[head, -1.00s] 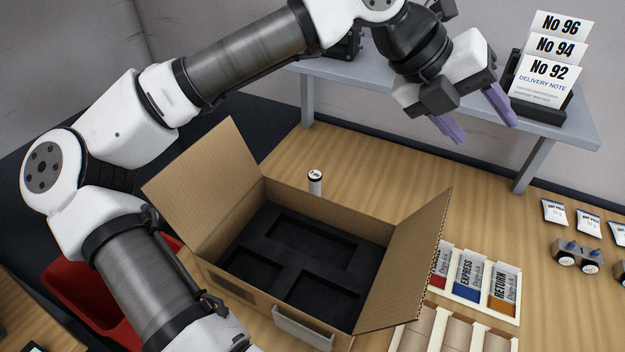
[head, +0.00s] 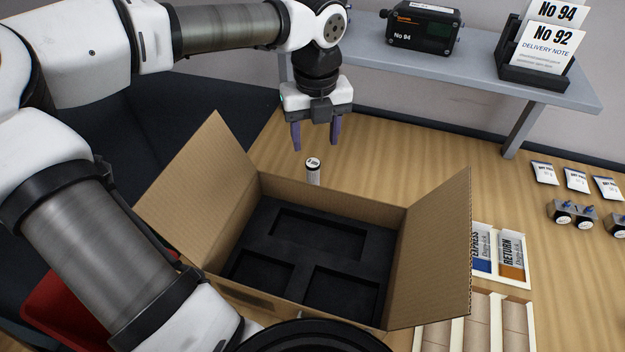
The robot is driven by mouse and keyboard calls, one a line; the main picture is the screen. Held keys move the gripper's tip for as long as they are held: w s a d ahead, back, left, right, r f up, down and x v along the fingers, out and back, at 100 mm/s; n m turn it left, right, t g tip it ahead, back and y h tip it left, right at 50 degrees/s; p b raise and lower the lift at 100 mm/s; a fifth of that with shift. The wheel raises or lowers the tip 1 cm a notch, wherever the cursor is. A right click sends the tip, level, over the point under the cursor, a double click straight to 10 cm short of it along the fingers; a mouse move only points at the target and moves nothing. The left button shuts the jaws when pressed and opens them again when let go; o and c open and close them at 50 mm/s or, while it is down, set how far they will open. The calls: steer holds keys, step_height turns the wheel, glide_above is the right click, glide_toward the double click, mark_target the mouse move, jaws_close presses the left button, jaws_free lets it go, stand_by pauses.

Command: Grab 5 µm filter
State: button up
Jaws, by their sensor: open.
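A small white cylinder with a dark-marked top (head: 313,170) stands upright on the table just behind the open box. It looks like the filter, but its label is too small to read. Its lower part is hidden by the box's back wall. My gripper (head: 316,146) is open and empty, pointing down with its two purple fingers apart. In the picture it is just above the cylinder, not touching it.
An open cardboard box (head: 423,250) with a black foam insert has raised flaps left and right. A grey shelf (head: 460,85) holds the No 94 device (head: 422,31) and delivery notes (head: 545,50). Label trays, packets (head: 544,172) and gauge blocks (head: 573,213) lie right.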

mark_target(313, 162)
step_height(313, 162, down, 4)
steer(key=shift+f, duration=0.1)
steer(key=shift+w+a+f+p, duration=0.15)
steer(key=shift+f+p, duration=0.5)
steer(key=shift+f, duration=0.65)
steer(key=shift+w+a+f+p, duration=0.1)
steer(key=shift+f+p, duration=0.5)
steer(key=shift+f, duration=0.7)
jaws_close()
